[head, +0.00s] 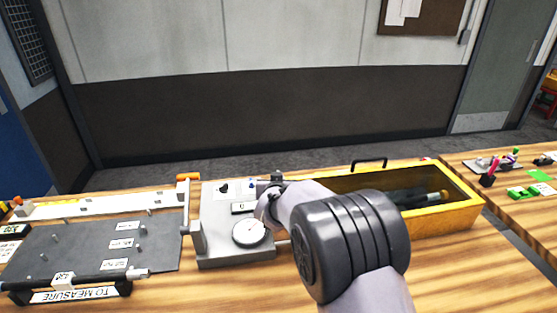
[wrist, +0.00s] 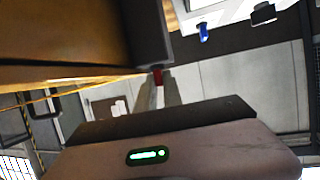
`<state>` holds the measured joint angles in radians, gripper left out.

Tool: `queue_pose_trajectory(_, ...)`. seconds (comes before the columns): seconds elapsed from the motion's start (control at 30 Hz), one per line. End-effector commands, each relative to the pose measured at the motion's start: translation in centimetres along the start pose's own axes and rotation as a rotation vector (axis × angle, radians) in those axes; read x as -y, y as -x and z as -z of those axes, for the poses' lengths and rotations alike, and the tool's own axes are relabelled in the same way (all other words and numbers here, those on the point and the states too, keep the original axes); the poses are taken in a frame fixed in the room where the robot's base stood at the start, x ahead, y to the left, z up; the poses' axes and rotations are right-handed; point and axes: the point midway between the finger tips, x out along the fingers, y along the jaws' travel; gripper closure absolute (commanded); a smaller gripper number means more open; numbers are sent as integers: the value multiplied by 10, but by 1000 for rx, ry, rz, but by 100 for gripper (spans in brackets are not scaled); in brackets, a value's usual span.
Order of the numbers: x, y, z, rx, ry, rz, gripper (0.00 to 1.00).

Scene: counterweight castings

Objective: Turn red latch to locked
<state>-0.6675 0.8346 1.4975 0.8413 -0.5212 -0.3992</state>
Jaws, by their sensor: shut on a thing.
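The red latch (wrist: 157,76) shows in the wrist view as a small red patch between my fingertips, beside a dark block (wrist: 150,35). My gripper (wrist: 159,84) is shut on it, one finger on each side. Most of the latch is hidden, so I cannot tell its angle. In the head view my arm hides the latch and most of my gripper, in front of a grey gauge stand (head: 235,257) with a round white dial (head: 249,232).
A yellow box (head: 455,216) with a black handle (head: 369,162) stands right of the stand. At left are a grey board (head: 75,248) with pegs and white labels, and an orange-topped post (head: 188,177). A second table (head: 470,160) with small items is at far right.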

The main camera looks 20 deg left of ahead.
Motion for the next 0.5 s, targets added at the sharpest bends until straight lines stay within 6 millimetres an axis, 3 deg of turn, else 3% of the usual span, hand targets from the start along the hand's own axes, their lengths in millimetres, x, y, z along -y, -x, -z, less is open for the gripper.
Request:
queue_pose_trajectory(0.03,4,8,18,0,-11,-31,100)
queue_pose_trajectory(0.5,8,0,5,-10,-169,-419,100)
